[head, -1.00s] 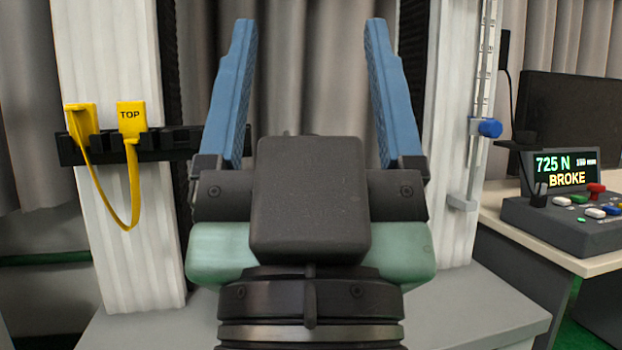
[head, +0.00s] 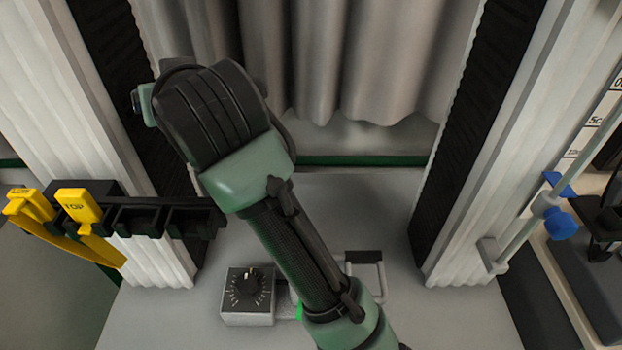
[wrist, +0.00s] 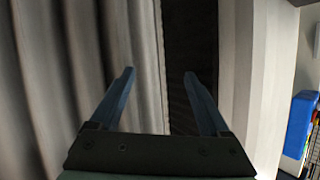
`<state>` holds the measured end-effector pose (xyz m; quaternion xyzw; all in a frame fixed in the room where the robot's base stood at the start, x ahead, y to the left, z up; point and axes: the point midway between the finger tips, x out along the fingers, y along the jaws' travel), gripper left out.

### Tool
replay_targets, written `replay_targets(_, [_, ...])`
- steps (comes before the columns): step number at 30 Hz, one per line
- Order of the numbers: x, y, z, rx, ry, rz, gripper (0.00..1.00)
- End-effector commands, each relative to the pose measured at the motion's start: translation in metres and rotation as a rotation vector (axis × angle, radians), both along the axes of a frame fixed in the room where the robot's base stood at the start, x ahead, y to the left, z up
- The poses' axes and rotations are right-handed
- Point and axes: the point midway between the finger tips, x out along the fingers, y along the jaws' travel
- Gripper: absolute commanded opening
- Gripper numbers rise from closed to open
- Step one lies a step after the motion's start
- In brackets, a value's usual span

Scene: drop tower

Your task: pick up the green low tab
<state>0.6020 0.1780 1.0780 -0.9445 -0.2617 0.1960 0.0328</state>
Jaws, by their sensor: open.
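My gripper (wrist: 159,76) is open and empty in the wrist view, its two blue fingers facing the curtain and a dark upright strip. In the head view my arm hides the gripper. A bright green sliver (head: 298,311) shows beside a grey dial box on the base, mostly behind my arm; I cannot tell whether it is the green low tab. No green tab is clearly seen. On the black rack (head: 140,217) at left hang a yellow tab marked TOP (head: 77,206) and another yellow tab (head: 29,205) with lettering too small to read surely.
White columns (head: 100,130) rise either side. A rod with a blue knob (head: 560,224) is at right. The base's right front is clear.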

Motion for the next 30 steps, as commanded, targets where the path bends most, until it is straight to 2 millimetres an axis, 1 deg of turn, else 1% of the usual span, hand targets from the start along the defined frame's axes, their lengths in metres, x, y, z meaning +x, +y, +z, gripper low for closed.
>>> replay_targets(1, [0.003,-0.006,0.001,-0.043,0.098,-0.009,0.8])
replay_targets(2, [0.003,-0.008,-0.009,-0.067,0.161,-0.011,0.8])
replay_targets(3, [0.002,-0.015,-0.021,-0.101,0.246,-0.022,0.8])
replay_targets(5, [-0.003,-0.028,-0.04,-0.154,0.379,-0.044,0.8])
replay_targets(6, [-0.007,-0.04,-0.051,-0.19,0.47,-0.067,0.8])
replay_targets(8, [-0.017,-0.062,-0.068,-0.245,0.605,-0.108,0.8])
replay_targets(10, [-0.031,-0.09,-0.084,-0.302,0.754,-0.164,0.8])
replay_targets(12, [-0.046,-0.116,-0.095,-0.351,0.878,-0.217,0.8])
replay_targets(15, [-0.064,-0.145,-0.106,-0.4,1.009,-0.281,0.8])
replay_targets(18, [-0.077,-0.164,-0.111,-0.43,1.09,-0.324,0.8])
replay_targets(21, [-0.083,-0.173,-0.116,-0.444,1.13,-0.345,0.8])
replay_targets(23, [-0.085,-0.175,-0.122,-0.447,1.139,-0.35,0.8])
replay_targets(30, [-0.086,-0.175,-0.163,-0.447,1.139,-0.35,0.8])
